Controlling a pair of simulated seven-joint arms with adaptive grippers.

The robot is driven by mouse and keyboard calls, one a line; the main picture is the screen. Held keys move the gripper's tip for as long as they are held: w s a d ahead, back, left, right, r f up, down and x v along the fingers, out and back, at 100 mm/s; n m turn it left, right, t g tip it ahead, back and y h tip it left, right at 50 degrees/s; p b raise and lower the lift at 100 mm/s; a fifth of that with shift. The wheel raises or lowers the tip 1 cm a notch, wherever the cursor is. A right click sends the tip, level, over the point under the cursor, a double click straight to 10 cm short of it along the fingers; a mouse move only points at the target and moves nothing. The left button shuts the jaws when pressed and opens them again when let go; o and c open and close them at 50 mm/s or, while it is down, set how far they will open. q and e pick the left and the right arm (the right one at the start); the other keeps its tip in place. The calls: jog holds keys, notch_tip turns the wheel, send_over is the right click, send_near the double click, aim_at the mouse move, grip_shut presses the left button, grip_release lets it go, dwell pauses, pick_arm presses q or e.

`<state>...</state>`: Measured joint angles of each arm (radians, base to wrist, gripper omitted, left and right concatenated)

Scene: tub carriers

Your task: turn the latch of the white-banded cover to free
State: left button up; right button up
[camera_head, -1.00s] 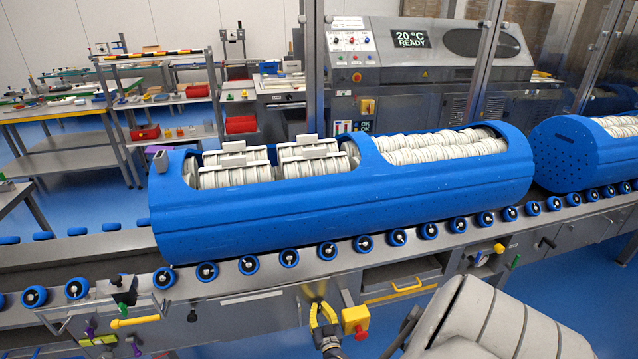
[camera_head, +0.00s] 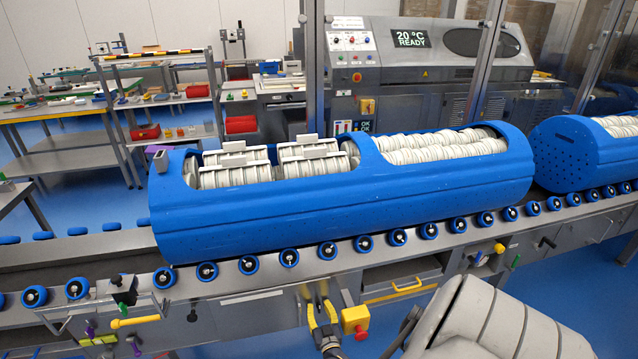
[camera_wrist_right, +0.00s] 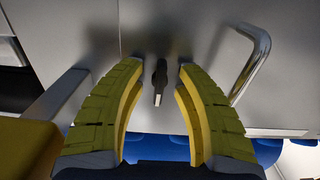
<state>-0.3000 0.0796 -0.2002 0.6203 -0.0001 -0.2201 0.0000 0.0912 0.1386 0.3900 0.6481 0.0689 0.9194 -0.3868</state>
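The white-banded cover (camera_head: 262,312) is a grey panel on the conveyor's front, with a pale strip along its upper part; the strip also shows at the lower right of the right wrist view (camera_wrist_right: 282,133). Its latch (camera_wrist_right: 158,80) is a small dark lever with a pale tip, near the cover's edge. My right gripper (camera_head: 322,308) is open in front of the panel, and its yellow fingers stand on both sides of the latch in the right wrist view (camera_wrist_right: 161,72). A gap shows between the latch and each finger. My left gripper is out of view.
A silver bar handle (camera_wrist_right: 250,62) stands out beside the right gripper's finger. A yellow box with a red button (camera_head: 355,320) is close on the other side. A blue tub carrier (camera_head: 340,210) rests on the rollers above.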

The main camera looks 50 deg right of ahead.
jog(key=shift+o, duration=0.3)
jog(key=shift+s, duration=0.1)
jog(key=shift+s+a, duration=0.2)
jog(key=v, duration=1.1)
jog(key=shift+s, duration=0.15)
